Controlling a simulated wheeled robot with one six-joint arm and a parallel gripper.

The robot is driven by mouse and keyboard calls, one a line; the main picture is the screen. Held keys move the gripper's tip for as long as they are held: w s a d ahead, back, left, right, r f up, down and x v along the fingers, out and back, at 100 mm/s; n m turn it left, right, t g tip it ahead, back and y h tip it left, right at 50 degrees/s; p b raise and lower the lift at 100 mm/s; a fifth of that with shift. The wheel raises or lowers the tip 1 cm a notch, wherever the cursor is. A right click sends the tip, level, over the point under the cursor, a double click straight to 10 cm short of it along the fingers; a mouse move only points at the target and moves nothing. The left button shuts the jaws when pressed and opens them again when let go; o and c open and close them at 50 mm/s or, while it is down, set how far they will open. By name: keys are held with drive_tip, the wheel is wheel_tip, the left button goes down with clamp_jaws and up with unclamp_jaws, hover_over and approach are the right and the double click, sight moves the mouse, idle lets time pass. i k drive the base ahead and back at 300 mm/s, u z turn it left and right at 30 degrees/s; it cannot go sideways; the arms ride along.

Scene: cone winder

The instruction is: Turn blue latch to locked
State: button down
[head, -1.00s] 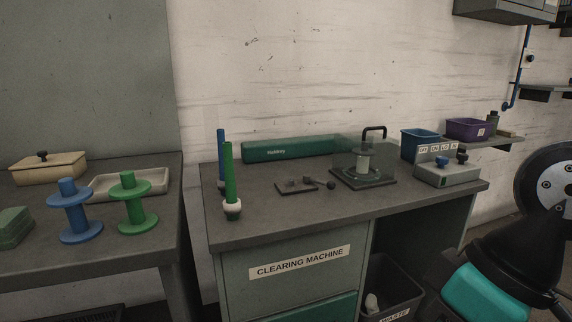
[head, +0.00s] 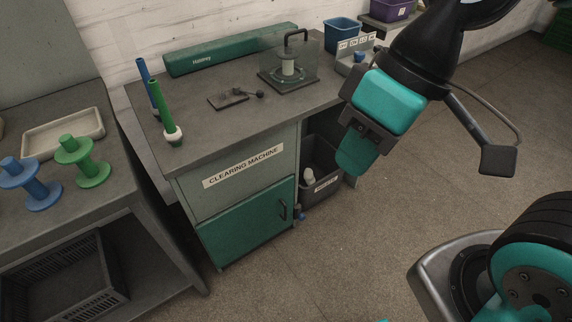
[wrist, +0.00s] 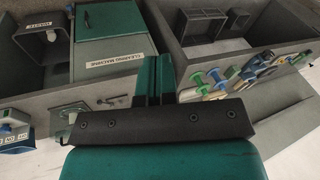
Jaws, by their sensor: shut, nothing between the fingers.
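A small blue piece (head: 300,213), likely the blue latch, sits at the right edge of the green cabinet door (head: 245,222), just below and right of its dark handle (head: 283,210). It is too small to read its turn position. My gripper (head: 354,152) shows in the head view to the right of and above the cabinet door, pointing down. It is apart from the latch. Its teal fingers are together and empty. In the wrist view the green fingers (wrist: 152,82) show beyond the dark mount, with the upside-down cabinet (wrist: 110,40) behind them.
A waste bin (head: 325,195) stands under the bench, right of the cabinet. A glass-covered fixture (head: 290,72), a green case (head: 230,48) and a control box with a blue knob (head: 359,57) stand on the bench. The floor (head: 330,265) in front is clear.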

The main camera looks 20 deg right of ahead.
sight(301, 217)
drive_tip(key=k, duration=0.55)
drive_tip(key=z, duration=0.6)
drive_tip(key=i, duration=1.05)
drive_tip(key=z, duration=0.4)
